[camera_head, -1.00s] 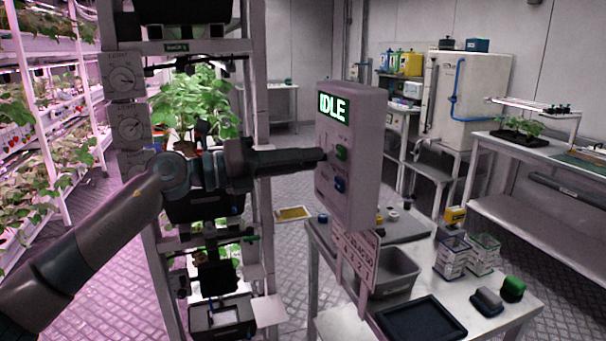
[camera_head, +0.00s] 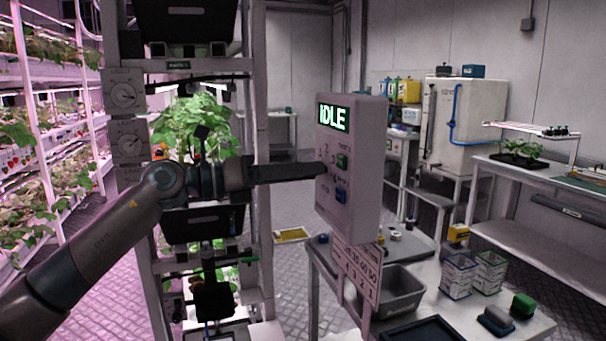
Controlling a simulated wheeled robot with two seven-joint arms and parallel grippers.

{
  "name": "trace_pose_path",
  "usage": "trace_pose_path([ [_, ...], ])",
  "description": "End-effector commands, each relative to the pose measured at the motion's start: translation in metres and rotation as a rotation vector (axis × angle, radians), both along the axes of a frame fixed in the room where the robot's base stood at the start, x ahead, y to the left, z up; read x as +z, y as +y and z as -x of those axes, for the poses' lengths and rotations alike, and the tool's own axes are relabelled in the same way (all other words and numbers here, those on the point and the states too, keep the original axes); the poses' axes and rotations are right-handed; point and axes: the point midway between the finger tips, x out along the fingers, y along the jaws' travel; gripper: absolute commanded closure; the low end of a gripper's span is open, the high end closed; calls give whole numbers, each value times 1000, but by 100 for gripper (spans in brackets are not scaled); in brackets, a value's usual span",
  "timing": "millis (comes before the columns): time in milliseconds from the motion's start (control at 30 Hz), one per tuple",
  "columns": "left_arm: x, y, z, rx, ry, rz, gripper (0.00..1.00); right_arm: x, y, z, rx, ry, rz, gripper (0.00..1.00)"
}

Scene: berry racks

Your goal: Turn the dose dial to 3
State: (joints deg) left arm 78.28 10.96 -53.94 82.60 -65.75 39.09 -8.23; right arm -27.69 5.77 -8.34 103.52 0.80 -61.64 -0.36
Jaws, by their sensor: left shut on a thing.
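A grey dosing box (camera_head: 355,150) stands on a post in the middle of the head view. Its lit screen (camera_head: 333,117) reads IDLE. My right gripper is not in view.
A plant rack with dials (camera_head: 124,95) on its post stands close behind my left arm. A table with a grey bin (camera_head: 401,292), a dark tray (camera_head: 425,330) and small containers (camera_head: 458,277) lies below and right of the box. Floor behind is open.

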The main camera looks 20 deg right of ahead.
Motion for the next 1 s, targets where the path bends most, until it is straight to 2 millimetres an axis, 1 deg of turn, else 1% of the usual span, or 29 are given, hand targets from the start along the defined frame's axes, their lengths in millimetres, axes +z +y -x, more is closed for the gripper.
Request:
trace_pose_path([
  [33,-4,-1,1,-3,2,-6,99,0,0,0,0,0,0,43],
  [200,-4,-1,1,-3,2,-6,99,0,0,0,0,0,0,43],
  [233,-4,-1,1,-3,2,-6,72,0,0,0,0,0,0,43],
  [300,-3,-1,1,-3,2,-5,58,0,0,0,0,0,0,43],
  [600,-1,0,0,-1,2,-3,58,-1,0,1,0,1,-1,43],
  [733,-2,4,0,0,2,-2,58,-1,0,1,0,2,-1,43],
  [867,-2,13,0,0,1,-1,58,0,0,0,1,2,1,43],
  [933,-2,22,0,1,1,-3,58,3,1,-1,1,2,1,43],
  [967,-3,26,0,1,0,-3,58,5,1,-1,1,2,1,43],
  [1000,-3,32,1,1,0,-3,58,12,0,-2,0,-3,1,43],
])
